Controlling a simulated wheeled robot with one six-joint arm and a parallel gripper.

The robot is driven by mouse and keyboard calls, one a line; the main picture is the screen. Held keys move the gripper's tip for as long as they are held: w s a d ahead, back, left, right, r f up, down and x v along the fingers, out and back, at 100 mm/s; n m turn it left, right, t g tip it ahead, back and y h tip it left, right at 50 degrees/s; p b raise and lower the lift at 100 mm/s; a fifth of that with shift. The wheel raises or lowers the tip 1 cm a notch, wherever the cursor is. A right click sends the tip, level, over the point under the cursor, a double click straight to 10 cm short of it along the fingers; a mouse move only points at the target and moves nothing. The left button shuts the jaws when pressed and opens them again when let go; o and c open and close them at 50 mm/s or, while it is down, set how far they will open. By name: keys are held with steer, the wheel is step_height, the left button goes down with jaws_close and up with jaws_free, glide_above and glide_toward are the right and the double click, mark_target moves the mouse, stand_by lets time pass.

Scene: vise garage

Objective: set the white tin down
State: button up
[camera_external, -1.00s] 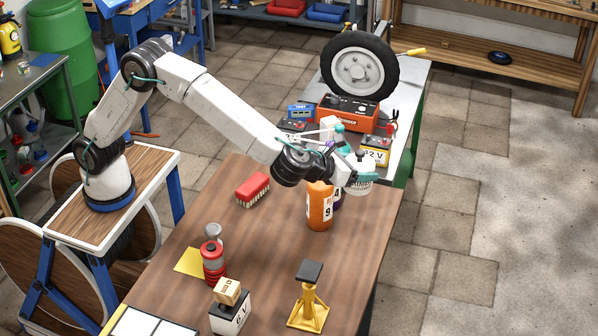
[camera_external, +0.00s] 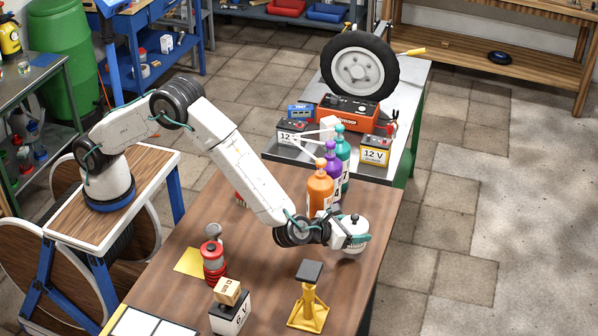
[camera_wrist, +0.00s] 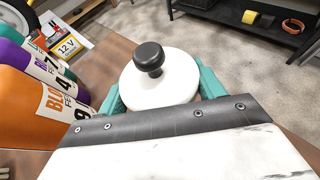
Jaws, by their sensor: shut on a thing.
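The white tin (camera_external: 354,232), with a dark knob on its lid, is between the fingers of my gripper (camera_external: 345,238) near the right edge of the brown table (camera_external: 265,215). In the wrist view the tin's white lid and black knob (camera_wrist: 160,85) show between the teal fingers (camera_wrist: 160,95). My gripper is shut on the tin, which looks upright. It is low by the tabletop; I cannot tell whether its base touches the wood.
Orange (camera_external: 319,190), purple (camera_external: 331,165) and teal (camera_external: 342,150) bottles stand just behind the tin. A yellow jack stand (camera_external: 308,300), a red jack (camera_external: 213,262) and a 6 V battery (camera_external: 231,312) stand toward the front. Bare wood lies between the tin and the jack stand.

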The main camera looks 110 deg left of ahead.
steer(key=shift+f, duration=1.55)
steer(key=shift+f, duration=0.15)
steer(key=o, duration=1.3)
